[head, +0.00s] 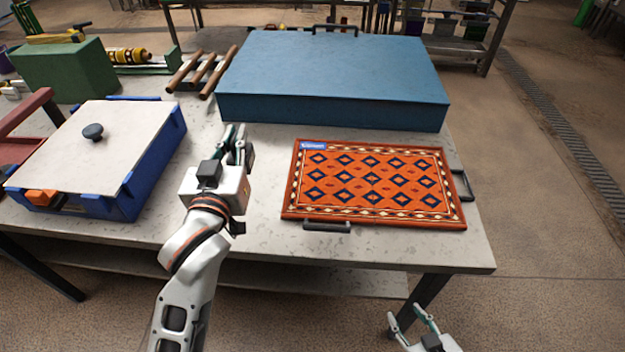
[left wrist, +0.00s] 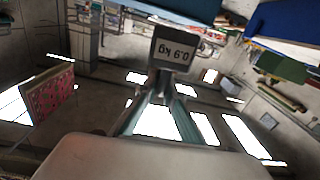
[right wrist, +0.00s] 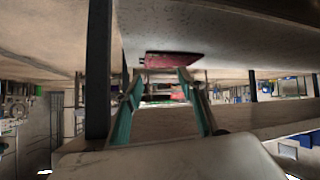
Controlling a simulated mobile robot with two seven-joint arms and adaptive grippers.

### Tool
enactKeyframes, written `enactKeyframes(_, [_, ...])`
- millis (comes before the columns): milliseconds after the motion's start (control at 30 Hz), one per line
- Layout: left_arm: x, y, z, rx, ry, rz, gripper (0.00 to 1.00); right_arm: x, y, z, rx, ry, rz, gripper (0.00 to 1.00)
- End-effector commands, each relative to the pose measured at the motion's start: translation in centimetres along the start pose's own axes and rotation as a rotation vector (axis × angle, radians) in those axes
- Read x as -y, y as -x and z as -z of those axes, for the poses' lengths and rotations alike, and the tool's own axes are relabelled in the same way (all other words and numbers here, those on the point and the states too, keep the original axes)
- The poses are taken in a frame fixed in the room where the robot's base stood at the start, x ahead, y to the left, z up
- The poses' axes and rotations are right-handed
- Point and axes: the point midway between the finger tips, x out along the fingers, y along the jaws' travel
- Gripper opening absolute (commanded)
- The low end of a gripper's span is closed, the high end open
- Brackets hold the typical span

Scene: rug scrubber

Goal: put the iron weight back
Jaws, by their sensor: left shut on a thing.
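The iron weight (head: 250,157) is a small dark block at the fingertips of my left gripper (head: 238,140), partly hidden by the fingers. In the left wrist view it is a grey block (left wrist: 173,55) marked 0.9 kg, upside down there. My left gripper is shut on it and holds it over the table, between the white-topped blue box and the patterned rug. My right gripper (head: 413,317) is open and empty, low in front of the table. In the right wrist view its fingers (right wrist: 163,80) are apart with nothing between them.
On the table (head: 262,235) are an orange patterned rug (head: 370,184) on a handled tray, a large blue box (head: 335,75), a blue box with a white knobbed top (head: 95,155), a green box (head: 65,72) and a wooden rack (head: 203,70). Bare tabletop lies left of the rug.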

Motion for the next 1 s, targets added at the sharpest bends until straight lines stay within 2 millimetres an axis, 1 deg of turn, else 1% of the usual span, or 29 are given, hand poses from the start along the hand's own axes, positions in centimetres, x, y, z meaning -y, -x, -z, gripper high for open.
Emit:
enactKeyframes(33, [-0.9,-0.6,1.8,-0.011,-0.009,-0.007,0.00,-0.1,0.2,0.0,0.006,0.000,-0.001,0.40])
enactKeyframes(100, [-1.8,-1.1,2.7,-0.008,-0.027,-0.015,0.00,-0.1,0.3,-0.3,0.012,0.000,-0.001,0.40])
enactKeyframes(200, [-2.6,-1.6,3.4,-0.005,-0.044,-0.021,0.00,0.1,0.4,-0.7,0.022,-0.002,0.001,0.40])
enactKeyframes(267, [-2.8,-1.7,3.3,-0.003,-0.050,-0.023,0.00,0.1,0.3,-1.0,0.025,-0.003,0.001,0.40])
enactKeyframes(367, [-2.8,-1.8,1.9,0.001,-0.056,-0.024,0.00,0.3,0.2,-1.1,0.024,-0.005,0.002,0.40])
enactKeyframes(467, [-2.6,-1.8,-0.3,0.003,-0.056,-0.023,0.00,0.5,0.0,-1.0,0.015,-0.007,0.005,0.40])
enactKeyframes(633, [-2.3,-1.8,-3.9,0.002,-0.055,-0.024,0.00,1.0,-0.3,0.3,-0.019,-0.010,0.013,0.40])
enactKeyframes(767, [-2.2,-1.8,-6.6,0.001,-0.054,-0.024,0.00,1.7,-0.6,0.9,-0.040,-0.007,0.025,0.40])
enactKeyframes(900, [-1.9,-1.8,-9.4,0.000,-0.053,-0.023,0.00,1.8,-0.9,0.7,-0.045,-0.006,0.027,0.40])
enactKeyframes(1000, [-1.8,-1.8,-10.8,-0.001,-0.053,-0.024,0.00,1.8,-1.2,0.2,-0.041,-0.004,0.026,0.40])
